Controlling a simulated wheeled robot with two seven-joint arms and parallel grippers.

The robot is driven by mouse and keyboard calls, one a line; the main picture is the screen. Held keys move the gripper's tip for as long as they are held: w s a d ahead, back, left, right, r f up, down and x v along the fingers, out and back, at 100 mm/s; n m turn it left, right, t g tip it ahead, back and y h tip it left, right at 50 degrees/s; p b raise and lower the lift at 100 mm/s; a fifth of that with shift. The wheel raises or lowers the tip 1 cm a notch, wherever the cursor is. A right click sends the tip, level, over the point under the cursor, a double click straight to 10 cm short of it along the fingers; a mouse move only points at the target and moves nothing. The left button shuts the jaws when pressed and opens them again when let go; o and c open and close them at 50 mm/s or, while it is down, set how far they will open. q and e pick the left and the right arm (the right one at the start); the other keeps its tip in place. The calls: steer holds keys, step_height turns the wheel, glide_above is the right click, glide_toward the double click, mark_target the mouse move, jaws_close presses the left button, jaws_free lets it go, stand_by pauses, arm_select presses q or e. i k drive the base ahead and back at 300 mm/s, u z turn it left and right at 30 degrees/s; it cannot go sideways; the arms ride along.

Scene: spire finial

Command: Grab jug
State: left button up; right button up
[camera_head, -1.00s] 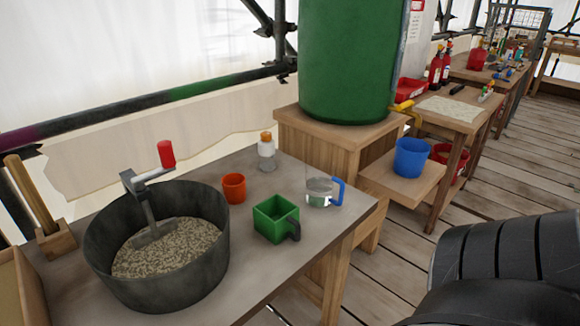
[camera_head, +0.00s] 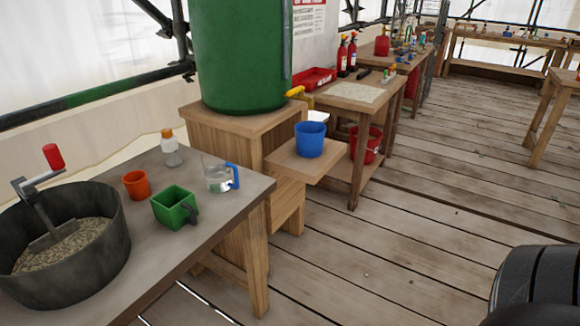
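A clear jug (camera_head: 216,176) with a blue handle on its right stands upright near the right end of the grey-topped table (camera_head: 215,213). A little clear liquid seems to lie in its lower part. A green square container (camera_head: 173,209) with a dark handle stands in front of it and to its left. Neither of my grippers shows in the view. A black rounded part of my own body fills the bottom right corner.
An orange cup (camera_head: 136,184), a white bottle with an orange cap (camera_head: 170,148) and a big dark tub of grainy mix (camera_head: 112,251) share the table. A green barrel (camera_head: 242,60) stands on a wooden stand behind. A blue bucket (camera_head: 310,139) sits on a low shelf. The plank floor (camera_head: 420,240) at right is clear.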

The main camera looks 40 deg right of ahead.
mark_target(216, 166)
steer(key=z, duration=2.05)
steer(key=k, duration=0.8)
steer(key=u, duration=1)
steer(key=i, duration=1)
steer(key=u, duration=0.05)
steer(key=k, duration=0.5)
steer(key=z, duration=1.35)
steer(key=i, duration=1.05)
steer(key=u, duration=2.8)
